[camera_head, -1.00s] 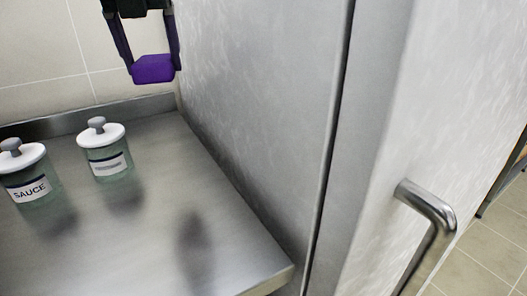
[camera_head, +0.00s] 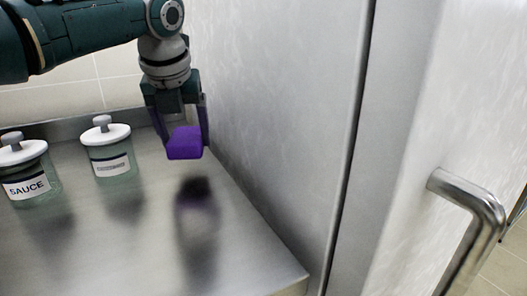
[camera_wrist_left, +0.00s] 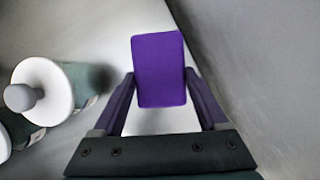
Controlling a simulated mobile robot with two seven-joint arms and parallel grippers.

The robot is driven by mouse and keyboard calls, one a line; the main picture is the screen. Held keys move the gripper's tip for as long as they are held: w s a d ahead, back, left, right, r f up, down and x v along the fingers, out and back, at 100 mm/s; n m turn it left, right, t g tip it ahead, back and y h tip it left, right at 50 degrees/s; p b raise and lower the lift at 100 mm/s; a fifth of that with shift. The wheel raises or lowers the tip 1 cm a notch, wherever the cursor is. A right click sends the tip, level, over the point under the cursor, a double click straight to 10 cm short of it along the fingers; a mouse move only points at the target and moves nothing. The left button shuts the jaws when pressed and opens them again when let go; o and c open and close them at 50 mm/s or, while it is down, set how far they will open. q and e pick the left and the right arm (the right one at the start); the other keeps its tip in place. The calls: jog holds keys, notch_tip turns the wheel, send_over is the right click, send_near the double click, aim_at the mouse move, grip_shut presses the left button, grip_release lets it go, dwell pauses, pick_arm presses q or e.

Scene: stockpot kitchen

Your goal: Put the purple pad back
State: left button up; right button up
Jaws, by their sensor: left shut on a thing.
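The purple pad (camera_head: 184,143) is a small block held between the fingers of my left gripper (camera_head: 181,132). In the head view it hangs above the steel counter, with its dark reflection below it and apart from it. In the left wrist view the pad (camera_wrist_left: 159,69) stands out between the two fingertips of the left gripper (camera_wrist_left: 158,92), which is shut on it. My right gripper is in neither view.
Two glass jars with white lids, one labelled SAUCE (camera_head: 26,171) and another (camera_head: 109,150), stand left of the pad on the steel counter (camera_head: 150,255). A tall steel cabinet (camera_head: 290,90) with a bar handle (camera_head: 478,208) rises close on the right. The counter front is clear.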

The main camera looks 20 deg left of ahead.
aim_at(184, 140)
pick_arm(q)
jog(key=shift+f+b, duration=0.45)
jog(key=shift+f, duration=1.5)
jog(key=shift+f, duration=0.1)
jog(key=o, duration=1.2)
jog(key=shift+s+d+r+p, duration=0.1)
jog(key=shift+r+p, duration=0.2)
jog(key=shift+r, duration=0.2)
jog(key=p+v, duration=0.3)
jog(key=v, duration=0.8)
jog(key=shift+s+p, duration=0.1)
jog(key=shift+p, duration=0.2)
